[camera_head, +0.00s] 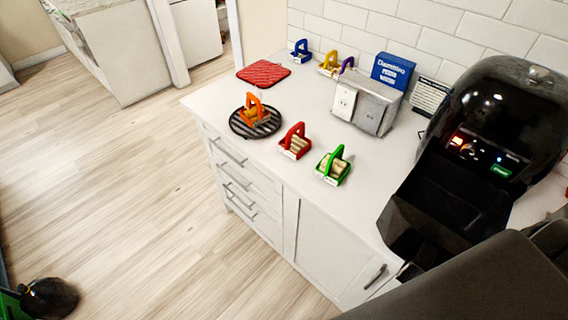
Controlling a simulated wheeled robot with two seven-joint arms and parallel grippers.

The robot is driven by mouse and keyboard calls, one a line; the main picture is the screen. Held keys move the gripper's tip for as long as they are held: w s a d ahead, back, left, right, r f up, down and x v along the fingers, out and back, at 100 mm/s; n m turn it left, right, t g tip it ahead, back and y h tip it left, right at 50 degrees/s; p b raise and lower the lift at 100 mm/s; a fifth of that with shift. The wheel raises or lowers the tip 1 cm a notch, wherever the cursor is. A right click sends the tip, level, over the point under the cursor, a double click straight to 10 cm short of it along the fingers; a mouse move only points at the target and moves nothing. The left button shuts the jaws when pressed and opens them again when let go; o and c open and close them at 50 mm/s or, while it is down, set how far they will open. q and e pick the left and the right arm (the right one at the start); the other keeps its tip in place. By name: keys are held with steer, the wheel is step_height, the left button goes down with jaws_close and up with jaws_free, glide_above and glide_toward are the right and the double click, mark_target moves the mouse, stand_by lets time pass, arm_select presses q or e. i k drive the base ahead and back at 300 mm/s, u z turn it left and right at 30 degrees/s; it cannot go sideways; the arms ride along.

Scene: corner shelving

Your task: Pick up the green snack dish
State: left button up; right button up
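The green snack dish (333,170) stands upright on the white counter, near its front edge and right of the red dish. It has an arched green handle and holds several pale rolls. Nothing touches it. I see no fingers of my left or right gripper in the head view. A dark grey part at the bottom right looks like part of my arm, but I cannot be sure.
The red dish (295,142) is close left. An orange dish (254,111) stands on a black ridged trivet (273,126). A metal outlet box (369,106) is behind. A big black glossy shape (485,110) blocks the right. Blue, yellow and purple dishes stand farther back.

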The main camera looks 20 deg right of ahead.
mark_target(332, 168)
steer(key=u, duration=0.1)
steer(key=k, duration=0.3)
steer(key=z, duration=1.5)
